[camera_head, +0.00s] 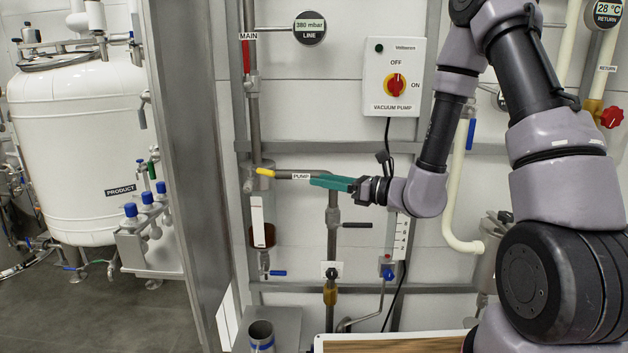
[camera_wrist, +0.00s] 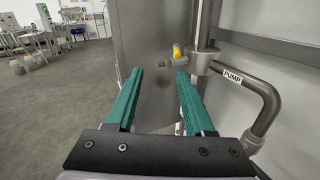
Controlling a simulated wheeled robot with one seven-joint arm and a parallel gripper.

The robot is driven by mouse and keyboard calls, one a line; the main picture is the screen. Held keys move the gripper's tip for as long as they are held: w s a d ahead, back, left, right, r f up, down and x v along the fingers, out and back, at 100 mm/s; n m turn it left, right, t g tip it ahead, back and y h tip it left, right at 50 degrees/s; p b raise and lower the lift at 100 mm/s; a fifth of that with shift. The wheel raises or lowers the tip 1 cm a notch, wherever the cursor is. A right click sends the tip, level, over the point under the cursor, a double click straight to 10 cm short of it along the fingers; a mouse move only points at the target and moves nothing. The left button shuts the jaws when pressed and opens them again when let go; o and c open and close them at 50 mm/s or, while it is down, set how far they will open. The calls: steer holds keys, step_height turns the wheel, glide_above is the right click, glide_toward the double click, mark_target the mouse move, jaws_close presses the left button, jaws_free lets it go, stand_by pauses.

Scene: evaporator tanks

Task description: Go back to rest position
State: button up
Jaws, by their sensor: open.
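My gripper (camera_head: 332,183) has green fingers and sits in front of the wall panel, pointing left, beside the pipe labelled PUMP (camera_head: 290,175) in the head view. In the wrist view my gripper (camera_wrist: 158,75) has its two green fingers apart, with nothing between them. A yellow-handled valve (camera_head: 265,171) is at the left end of the PUMP pipe. The same valve (camera_wrist: 177,52) shows in the wrist view beyond the right fingertip. I cannot tell how close the fingers are to the pipe.
The vacuum pump switch box (camera_head: 394,77) is above my gripper. A steel partition (camera_head: 190,150) stands to the left, with the white PRODUCT tank (camera_head: 80,140) beyond it. A metal cup (camera_head: 261,335) and a wooden-topped surface (camera_head: 390,345) are below. Open floor (camera_wrist: 60,110) shows left.

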steer(key=s+d+r+n+g+h, duration=0.35)
steer(key=s+r+n+g, duration=0.6)
steer(key=s+n, duration=0.45)
steer(key=s+d+r+n+t+h, duration=0.2)
steer(key=d+r+n+t+h, duration=0.1)
steer(key=d, duration=0.6)
steer(key=s+d+r+n+t+h, duration=0.2)
steer(key=d+r+t+h, duration=0.3)
steer(key=d, duration=0.4)
steer(key=shift+s+r+n+h, duration=0.2)
steer(key=shift+r+n+h, duration=0.45)
steer(key=shift+h, duration=0.6)
